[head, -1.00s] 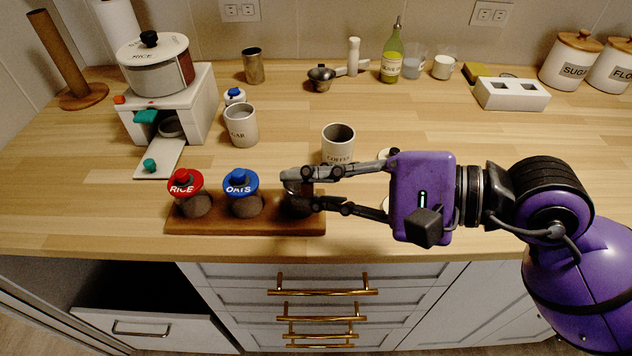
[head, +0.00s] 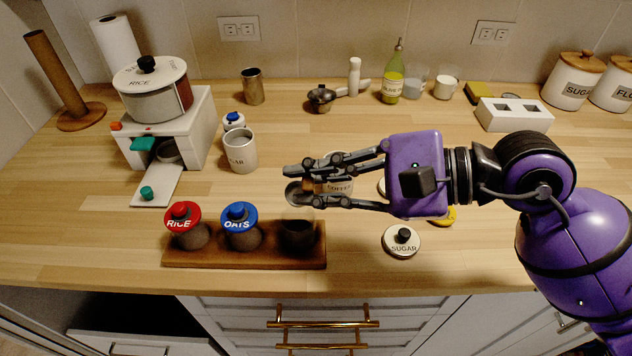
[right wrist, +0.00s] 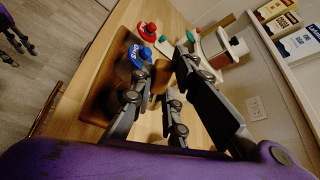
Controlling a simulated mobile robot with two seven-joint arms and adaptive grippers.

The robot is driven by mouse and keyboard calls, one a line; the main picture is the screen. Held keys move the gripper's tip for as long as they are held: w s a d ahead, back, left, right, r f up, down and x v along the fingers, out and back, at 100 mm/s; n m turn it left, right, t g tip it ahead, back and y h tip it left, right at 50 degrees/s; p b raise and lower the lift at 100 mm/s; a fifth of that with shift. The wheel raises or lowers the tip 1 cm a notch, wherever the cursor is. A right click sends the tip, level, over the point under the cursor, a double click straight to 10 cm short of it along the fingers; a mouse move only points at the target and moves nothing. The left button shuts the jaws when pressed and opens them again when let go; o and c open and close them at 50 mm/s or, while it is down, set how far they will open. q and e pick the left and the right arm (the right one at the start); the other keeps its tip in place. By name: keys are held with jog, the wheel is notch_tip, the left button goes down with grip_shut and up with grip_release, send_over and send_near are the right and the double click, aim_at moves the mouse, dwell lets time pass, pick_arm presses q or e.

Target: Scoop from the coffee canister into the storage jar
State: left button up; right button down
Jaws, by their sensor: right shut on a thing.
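The coffee canister (head: 338,187) is a pale cup-like pot, open at the top, mostly hidden behind my right gripper. The storage jar (head: 298,236) is the dark, lidless one at the right end of a wooden rack; I cannot tell how full it is. My right gripper (head: 293,184) is shut on a small metallic round thing, apparently the scoop (head: 296,196), above and behind the jar, in front of the canister. The scoop's contents are not clear. Dark fingers, apparently my left gripper (right wrist: 15,38), show at the corner of the right wrist view.
The rack (head: 245,258) also holds a red-lidded RICE jar (head: 188,236) and blue-lidded OATS jar (head: 243,237). A SUGAR lid (head: 402,242) and yellow lid (head: 446,216) lie at right. An open canister (head: 240,152) and white dispenser (head: 190,130) stand at left.

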pick_arm(q)
jog(key=r+p, duration=0.4)
jog(key=shift+w+a+r+p, duration=0.15)
jog(key=shift+w+r+p, duration=0.15)
jog(key=shift+w+r, duration=0.1)
pick_arm(e)
jog(key=w+m+g, duration=0.1)
jog(key=w+r+m+g, duration=0.1)
jog(key=m, duration=0.1)
jog(key=w+m+g, duration=0.1)
jog(key=shift+w+r, duration=0.1)
jog(key=shift+r, duration=0.3)
pick_arm(q)
jog(key=shift+w, duration=0.15)
jog(key=shift+t, duration=0.6)
jog(key=w+r+p, duration=0.1)
jog(key=r, duration=0.1)
jog(key=w+r+p, duration=0.1)
jog(key=shift+w+r, duration=0.3)
jog(key=shift+r, duration=0.1)
pick_arm(e)
notch_tip(320, 180, up, 6)
pick_arm(q)
jog(key=shift+w+r, duration=0.1)
jog(key=shift+w, duration=0.35)
